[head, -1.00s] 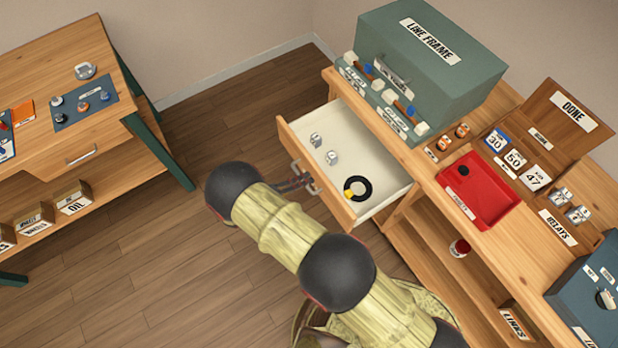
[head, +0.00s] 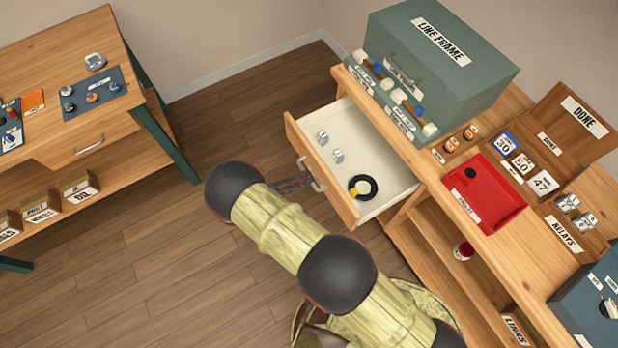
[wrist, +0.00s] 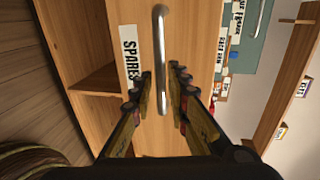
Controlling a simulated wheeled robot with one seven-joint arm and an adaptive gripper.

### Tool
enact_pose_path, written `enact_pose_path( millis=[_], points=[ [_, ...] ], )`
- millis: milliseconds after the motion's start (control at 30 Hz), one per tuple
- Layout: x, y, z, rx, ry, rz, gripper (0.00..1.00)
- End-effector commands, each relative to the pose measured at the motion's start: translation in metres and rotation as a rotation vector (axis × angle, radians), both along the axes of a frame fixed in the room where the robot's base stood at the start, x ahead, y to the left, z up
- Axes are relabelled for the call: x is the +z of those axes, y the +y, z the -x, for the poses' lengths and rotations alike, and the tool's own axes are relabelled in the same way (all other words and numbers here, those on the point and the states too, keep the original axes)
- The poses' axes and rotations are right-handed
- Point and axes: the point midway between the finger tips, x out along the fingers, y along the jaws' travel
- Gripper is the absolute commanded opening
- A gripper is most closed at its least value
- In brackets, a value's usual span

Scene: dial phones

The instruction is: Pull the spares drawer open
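The spares drawer (head: 375,155) stands pulled out from the right-hand bench, its pale inside showing. It holds two small metallic parts (head: 338,156) and a black ring with a yellow piece (head: 363,187). Its metal bar handle (head: 311,173) is on the front face; in the wrist view the handle (wrist: 160,50) runs lengthwise beside the SPARES label (wrist: 131,52). My gripper (head: 300,181) is just in front of the handle. In the wrist view the fingers (wrist: 160,78) are spread, one on each side of the bar, with visible gaps and nothing gripped.
The teal line frame box (head: 455,65) stands on the bench above the drawer. A red tray (head: 500,205) lies to its right. A second wooden table (head: 60,50) stands at left. The floor (head: 190,250) between is clear.

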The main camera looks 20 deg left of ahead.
Motion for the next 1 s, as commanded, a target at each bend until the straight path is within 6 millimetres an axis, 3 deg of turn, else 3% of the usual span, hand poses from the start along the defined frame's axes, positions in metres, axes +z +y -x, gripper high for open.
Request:
enact_pose_path(
  millis=[300,500,1000],
  points=[
    [0.012,0.040,0.050,0.004,0.000,-0.003,0.17],
    [0.018,0.055,0.070,0.001,0.001,-0.001,0.17],
    [0.019,0.060,0.076,0.000,0.001,0.000,0.17]
  ],
)
